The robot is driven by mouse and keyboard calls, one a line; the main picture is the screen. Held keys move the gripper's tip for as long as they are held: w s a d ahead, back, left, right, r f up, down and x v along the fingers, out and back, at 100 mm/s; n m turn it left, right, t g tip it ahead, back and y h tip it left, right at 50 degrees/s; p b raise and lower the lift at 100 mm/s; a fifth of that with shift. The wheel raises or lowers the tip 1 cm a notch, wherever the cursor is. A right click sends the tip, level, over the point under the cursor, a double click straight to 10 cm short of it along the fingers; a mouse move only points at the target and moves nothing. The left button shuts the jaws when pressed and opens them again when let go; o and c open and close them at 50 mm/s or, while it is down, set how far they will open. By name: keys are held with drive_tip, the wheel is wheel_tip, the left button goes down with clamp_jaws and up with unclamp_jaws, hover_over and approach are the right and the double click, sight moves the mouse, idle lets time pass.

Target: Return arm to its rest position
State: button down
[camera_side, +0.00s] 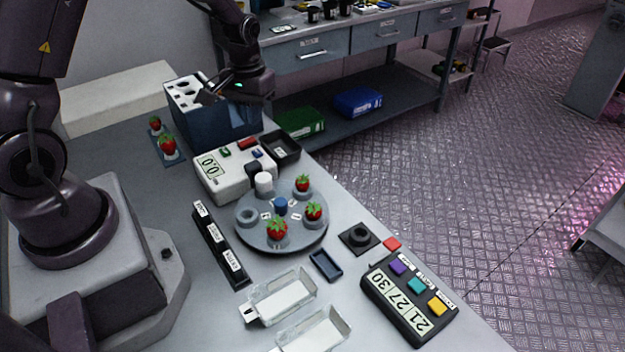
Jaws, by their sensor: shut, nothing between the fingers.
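My arm rises from its base at the left and reaches over the top of the picture. My gripper (208,97) hangs over the dark blue slotted box (225,128) at the back of the table. It is shut and I see nothing held in it. Its fingertips are small and dark, and I cannot tell whether they touch the box. No rest position is marked in view.
The grey turntable (256,243) holds three strawberries. A white device (212,187), a black tray (280,147) and a button console (405,325) stand nearby. Two strawberries sit on a small rack (160,156). Clear trays (283,296) lie in front. Bare table shows between base and rack.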

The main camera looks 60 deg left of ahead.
drive_tip(key=s+d+r+m+t, duration=0.2)
drive_tip(key=s+d+r+m, duration=0.1)
drive_tip(key=s+d+r, duration=0.4)
drive_tip(key=s+d+r+m+t, duration=0.3)
drive_tip(key=s+d+r, duration=0.4)
drive_tip(key=r, duration=0.7)
drive_tip(key=shift+s+r+t, duration=0.3)
drive_tip(key=shift+s, duration=0.4)
idle(1.9)
